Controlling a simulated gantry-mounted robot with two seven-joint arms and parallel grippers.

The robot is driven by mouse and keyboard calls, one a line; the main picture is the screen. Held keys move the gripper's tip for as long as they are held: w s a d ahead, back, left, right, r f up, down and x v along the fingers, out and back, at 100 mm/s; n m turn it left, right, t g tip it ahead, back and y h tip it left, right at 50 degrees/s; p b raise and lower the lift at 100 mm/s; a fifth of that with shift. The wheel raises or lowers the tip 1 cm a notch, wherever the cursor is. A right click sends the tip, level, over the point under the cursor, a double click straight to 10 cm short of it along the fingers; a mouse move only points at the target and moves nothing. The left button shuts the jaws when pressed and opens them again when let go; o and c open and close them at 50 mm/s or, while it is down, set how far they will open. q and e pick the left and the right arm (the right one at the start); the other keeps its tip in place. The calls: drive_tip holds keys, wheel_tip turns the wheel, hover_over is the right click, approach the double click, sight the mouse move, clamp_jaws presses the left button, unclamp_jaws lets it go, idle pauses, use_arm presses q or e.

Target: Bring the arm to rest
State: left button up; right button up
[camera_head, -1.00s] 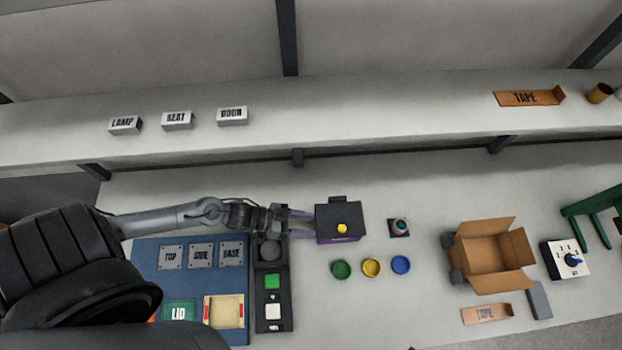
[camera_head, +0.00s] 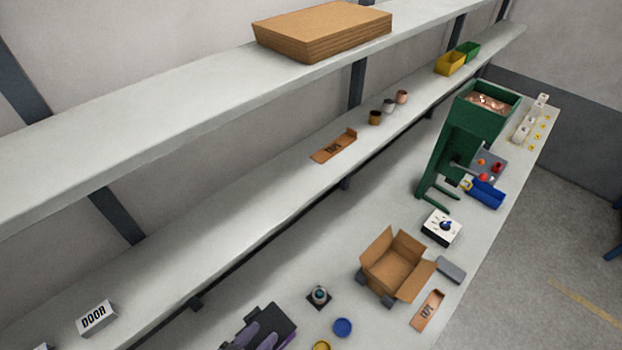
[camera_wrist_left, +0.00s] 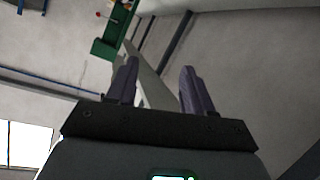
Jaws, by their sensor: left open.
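That view faces across the room toward the wall and a green machine (camera_wrist_left: 108,40). My right gripper is in neither view.
An open cardboard box (camera_head: 395,262), a small dark device (camera_head: 319,296), a blue disc (camera_head: 342,327) and a white dial box (camera_head: 441,227) are on the bench. The green machine (camera_head: 450,150) stands farther along. A shelf (camera_head: 220,235) runs above the bench's back.

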use_arm(q)
drive_tip(key=a+r+n+g+y+p, duration=0.1)
drive_tip(key=a+r+n+g+y, duration=0.15)
drive_tip(key=r+y, duration=0.25)
drive_tip(key=s+a+m+g+y, duration=0.1)
drive_tip(key=s+a+g+y, duration=0.1)
drive_tip(key=s+a+g, duration=0.3)
drive_tip(key=s+g, duration=0.1)
drive_tip(key=s, duration=0.3)
drive_tip(key=shift+s+f+m, duration=0.15)
drive_tip(key=shift+f+m, duration=0.1)
drive_tip(key=shift+m, duration=0.1)
